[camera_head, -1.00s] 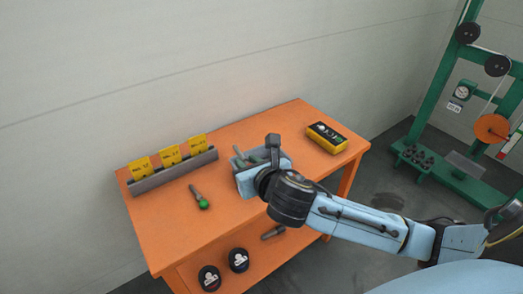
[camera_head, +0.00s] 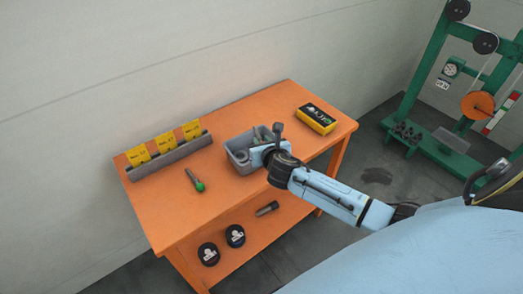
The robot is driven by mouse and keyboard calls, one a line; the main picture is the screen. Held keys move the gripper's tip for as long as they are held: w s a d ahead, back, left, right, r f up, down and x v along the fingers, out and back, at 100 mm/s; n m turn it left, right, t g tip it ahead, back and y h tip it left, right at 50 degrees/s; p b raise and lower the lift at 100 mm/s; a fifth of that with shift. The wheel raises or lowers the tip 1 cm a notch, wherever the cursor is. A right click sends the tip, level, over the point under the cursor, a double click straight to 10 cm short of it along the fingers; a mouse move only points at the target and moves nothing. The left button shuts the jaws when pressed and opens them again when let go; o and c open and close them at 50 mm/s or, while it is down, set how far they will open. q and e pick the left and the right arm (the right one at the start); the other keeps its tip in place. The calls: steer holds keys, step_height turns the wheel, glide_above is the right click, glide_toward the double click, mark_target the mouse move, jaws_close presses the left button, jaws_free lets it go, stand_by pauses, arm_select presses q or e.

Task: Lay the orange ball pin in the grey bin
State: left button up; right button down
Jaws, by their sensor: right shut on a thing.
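The grey bin (camera_head: 233,165) stands on the orange table, open at the top, with several grey pieces inside. My right gripper (camera_head: 262,152) is at the bin's right side, over or beside its rim. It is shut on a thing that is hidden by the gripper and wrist. I cannot make out an orange ball pin anywhere. A pin with a green ball (camera_head: 199,186) lies on the table to the left of the bin. My left gripper is not in view.
The orange table (camera_head: 160,215) holds a grey rack (camera_head: 170,157) with yellow cards and a yellow-black box (camera_head: 315,118). Two black round items (camera_head: 235,236) and a dark cylinder (camera_head: 267,208) lie on the lower shelf. A green machine frame (camera_head: 426,75) stands at right.

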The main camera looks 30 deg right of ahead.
steer(key=shift+f+b, duration=0.45)
steer(key=shift+f, duration=1.15)
steer(key=shift+f+b, duration=0.35)
steer(key=shift+f, duration=0.3)
steer(key=c, duration=1.2)
jaws_free()
steer(key=shift+c, duration=0.2)
steer(key=shift+r+p, duration=0.45)
steer(key=shift+r, duration=0.3)
steer(key=p+v, duration=0.1)
steer(key=v, duration=1.1)
steer(key=shift+p, duration=0.4)
steer(key=shift+f, duration=0.1)
